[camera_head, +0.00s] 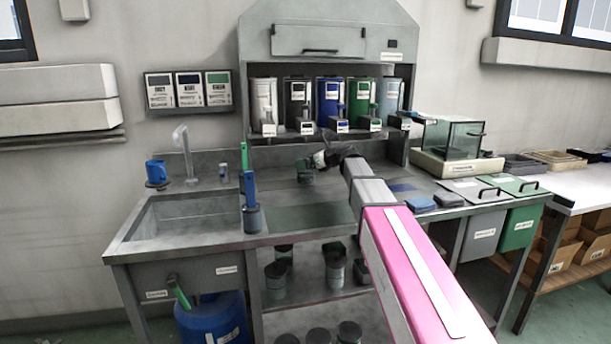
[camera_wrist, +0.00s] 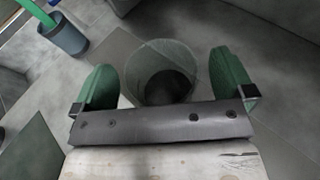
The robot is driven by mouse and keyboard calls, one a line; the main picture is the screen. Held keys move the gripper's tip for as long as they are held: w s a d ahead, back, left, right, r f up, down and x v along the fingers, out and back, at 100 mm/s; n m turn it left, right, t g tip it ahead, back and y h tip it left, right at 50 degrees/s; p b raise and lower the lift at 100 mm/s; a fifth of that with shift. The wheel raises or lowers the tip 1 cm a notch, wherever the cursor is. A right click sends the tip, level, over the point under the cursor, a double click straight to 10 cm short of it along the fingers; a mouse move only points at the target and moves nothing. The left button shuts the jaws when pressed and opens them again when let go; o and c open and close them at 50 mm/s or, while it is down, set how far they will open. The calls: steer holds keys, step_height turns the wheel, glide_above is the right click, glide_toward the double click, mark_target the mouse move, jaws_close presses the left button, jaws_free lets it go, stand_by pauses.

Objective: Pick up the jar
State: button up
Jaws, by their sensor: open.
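The jar (camera_wrist: 160,62) is a greenish, see-through round vessel with a dark bottom, seen from above in the wrist view. It stands on the grey bench top. My gripper (camera_wrist: 166,68) is open, with one green finger on each side of the jar. Gaps show between the fingers and the jar; the gripper's crossbar hides its near edge. In the head view, my gripper (camera_head: 310,162) is over the bench right of the sink, and the jar (camera_head: 306,178) is small and partly covered by it.
A grey cup with blue and green handles (camera_head: 252,215) stands at the sink (camera_head: 190,215); it also shows in the wrist view (camera_wrist: 66,38). A cabinet with coloured dispensers (camera_head: 330,100) is behind. A glass box (camera_head: 450,138) and lidded bins (camera_head: 487,232) are at right.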

steer(key=shift+w+a+f, duration=0.15)
steer(key=shift+w+a, duration=0.15)
steer(key=shift+a, duration=0.15)
steer(key=c, duration=1.6)
